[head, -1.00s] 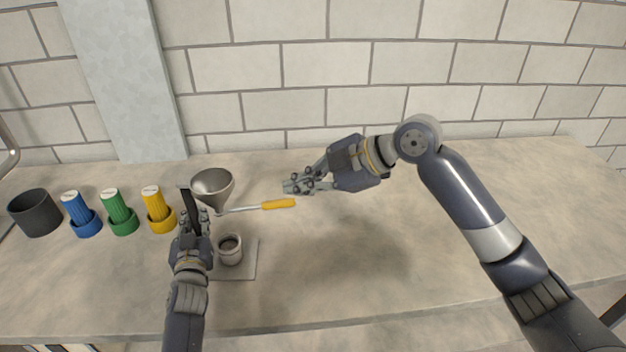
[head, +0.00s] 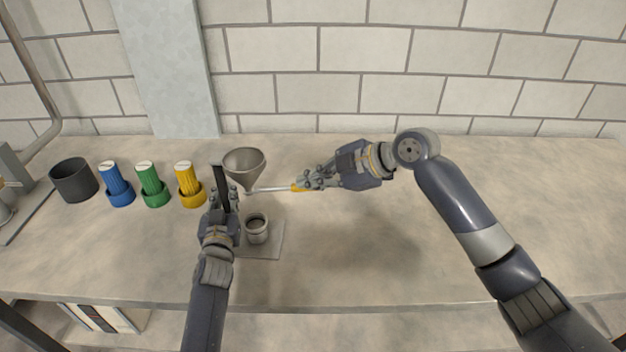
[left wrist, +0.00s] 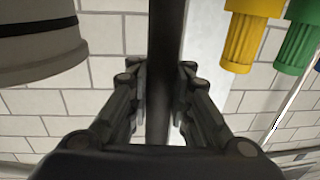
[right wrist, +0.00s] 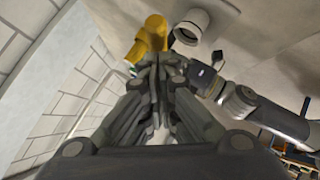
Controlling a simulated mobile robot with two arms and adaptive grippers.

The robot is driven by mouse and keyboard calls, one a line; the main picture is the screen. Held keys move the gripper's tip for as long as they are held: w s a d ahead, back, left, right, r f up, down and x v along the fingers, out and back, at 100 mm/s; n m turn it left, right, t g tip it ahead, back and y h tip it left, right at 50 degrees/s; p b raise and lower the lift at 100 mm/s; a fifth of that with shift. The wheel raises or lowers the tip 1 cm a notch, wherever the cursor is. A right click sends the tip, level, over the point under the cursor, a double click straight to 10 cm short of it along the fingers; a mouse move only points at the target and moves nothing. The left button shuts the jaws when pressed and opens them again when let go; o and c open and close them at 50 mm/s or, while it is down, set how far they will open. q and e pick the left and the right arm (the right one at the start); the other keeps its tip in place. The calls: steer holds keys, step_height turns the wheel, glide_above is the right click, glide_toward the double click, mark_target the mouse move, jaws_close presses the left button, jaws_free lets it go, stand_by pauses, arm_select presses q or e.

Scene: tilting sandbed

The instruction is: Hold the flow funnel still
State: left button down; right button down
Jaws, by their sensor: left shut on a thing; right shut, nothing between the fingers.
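The grey metal flow funnel (head: 245,166) stands mouth up at the back left of the worktop. A thin rod runs from near its spout to a yellow handle (head: 297,187). My left gripper (head: 221,196) is shut on a dark upright bar (head: 218,176) just left of the funnel; the bar also shows between its fingers in the left wrist view (left wrist: 165,70). How the bar joins the funnel is hidden. My right gripper (head: 308,182) is shut and empty at the yellow handle's right end, partly covering it. In the right wrist view, something yellow (right wrist: 150,35) lies just beyond its fingertips.
A small grey jar (head: 257,234) stands on a flat plate (head: 262,252) in front of the funnel. Ribbed blue (head: 117,185), green (head: 152,185) and yellow (head: 188,185) containers and a dark cup (head: 74,181) stand left. The worktop's right is clear.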

arm_select(q)
steer(key=shift+f, duration=0.1)
arm_select(e)
steer(key=shift+w+n+g+y, duration=0.4)
steer(key=shift+w+n+g, duration=0.7)
steer(key=shift+w+n, duration=0.25)
steer(key=shift+s, duration=0.1)
